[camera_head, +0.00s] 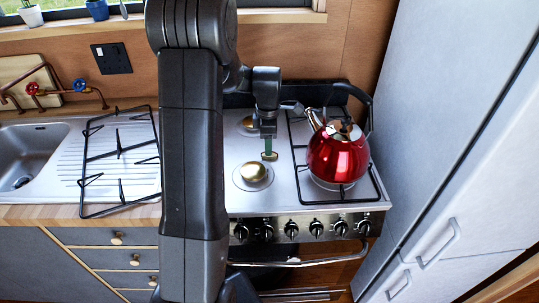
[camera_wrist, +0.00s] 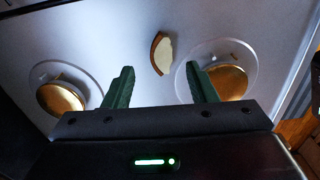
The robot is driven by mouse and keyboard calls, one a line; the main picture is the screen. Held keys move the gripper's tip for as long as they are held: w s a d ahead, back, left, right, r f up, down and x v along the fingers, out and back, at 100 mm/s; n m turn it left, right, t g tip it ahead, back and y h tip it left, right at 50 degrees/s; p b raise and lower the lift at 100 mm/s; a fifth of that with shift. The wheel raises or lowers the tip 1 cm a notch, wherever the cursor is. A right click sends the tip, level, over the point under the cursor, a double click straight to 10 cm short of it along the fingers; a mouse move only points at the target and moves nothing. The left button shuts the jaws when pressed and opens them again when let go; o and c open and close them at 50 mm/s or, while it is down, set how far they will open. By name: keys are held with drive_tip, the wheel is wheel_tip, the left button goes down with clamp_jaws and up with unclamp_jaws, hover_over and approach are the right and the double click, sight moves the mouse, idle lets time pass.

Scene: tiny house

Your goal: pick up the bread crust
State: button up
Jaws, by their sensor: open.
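The bread crust (camera_wrist: 162,53) is a small wedge with a brown edge and pale inside. It lies on the white stove top between two brass burner caps. In the head view the crust (camera_head: 269,157) shows just below the fingertips of my gripper (camera_head: 268,143). In the wrist view my gripper (camera_wrist: 160,78) is open, its two green fingers apart with nothing between them. The crust lies just beyond the fingertips, roughly centred between them. I cannot tell the exact height of the fingers above the stove.
A red kettle (camera_head: 338,153) stands on the right grate, close to my gripper. Brass burner caps (camera_head: 253,172) flank the crust. A loose black grate (camera_head: 118,155) lies over the sink drainer at left. A tall grey cabinet (camera_head: 440,110) bounds the right side.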

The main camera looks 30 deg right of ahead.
drive_tip(key=shift+s+f, duration=0.15)
drive_tip(key=shift+f, duration=1.7)
drive_tip(key=c, duration=1.1)
drive_tip(key=shift+o, duration=0.2)
